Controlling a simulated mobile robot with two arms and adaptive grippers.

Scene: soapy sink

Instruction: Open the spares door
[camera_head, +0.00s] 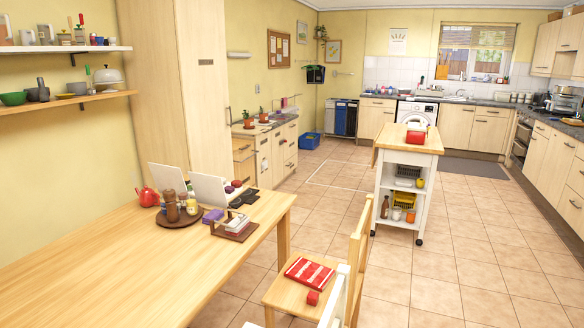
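A tall pale wooden cupboard (200,110) stands against the left wall. It bears a small dark label (206,62) whose writing is too small to read. A slim vertical handle (229,116) shows at its right edge. I cannot tell for certain which door is the spares door, and I see no door standing clearly open. Neither of my grippers is in view.
A long wooden table (150,270) fills the near left, with a chair (300,285) at its right. A white kitchen trolley (408,180) stands mid-floor. A low drawer unit (280,150) is beyond the cupboard. Tiled floor (460,270) is clear at right.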

